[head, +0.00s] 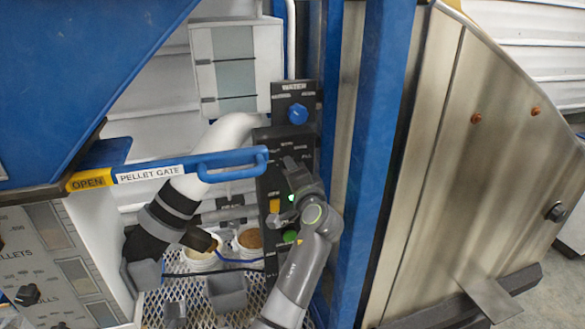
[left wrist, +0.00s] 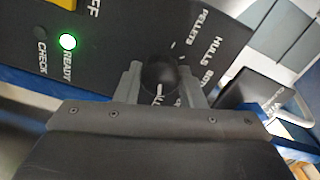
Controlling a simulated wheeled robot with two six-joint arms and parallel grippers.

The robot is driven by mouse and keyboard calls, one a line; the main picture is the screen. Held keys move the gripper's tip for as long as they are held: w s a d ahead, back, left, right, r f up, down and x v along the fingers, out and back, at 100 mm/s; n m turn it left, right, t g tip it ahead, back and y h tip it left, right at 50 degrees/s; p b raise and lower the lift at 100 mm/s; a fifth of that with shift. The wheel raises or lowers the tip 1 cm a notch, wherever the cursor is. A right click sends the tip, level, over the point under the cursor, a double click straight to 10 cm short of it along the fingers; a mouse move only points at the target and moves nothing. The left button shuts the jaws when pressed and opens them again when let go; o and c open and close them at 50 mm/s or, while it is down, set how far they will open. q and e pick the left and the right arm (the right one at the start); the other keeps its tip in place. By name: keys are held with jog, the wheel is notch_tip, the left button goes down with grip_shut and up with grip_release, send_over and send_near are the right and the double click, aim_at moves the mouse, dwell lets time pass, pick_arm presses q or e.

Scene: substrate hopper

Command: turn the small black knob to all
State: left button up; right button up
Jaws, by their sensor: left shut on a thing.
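The small black knob (left wrist: 159,72) is round and sits on the dark control panel (left wrist: 105,60) in the left wrist view. My left gripper (left wrist: 160,82) is shut on it, one finger on each side. A white mark on the knob points down in that view, toward partly hidden lettering. The labels PELLETS and HULLS and a cut-off label show to its right. In the head view my left gripper (head: 291,172) is at the panel (head: 267,158) and hides the knob there. My right gripper is not in view.
A green READY light (left wrist: 67,41) is lit beside the knob. A blue WATER knob (head: 298,114) is above. The blue PELLET GATE handle (head: 235,157) reaches close to the panel's left side. A blue post (head: 377,130) stands right. White buckets (head: 247,243) stand below on mesh.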

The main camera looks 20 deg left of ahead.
pick_arm(q)
jog(key=shift+m+p, duration=0.3)
jog(key=shift+m, duration=0.5)
jog(key=o, duration=1)
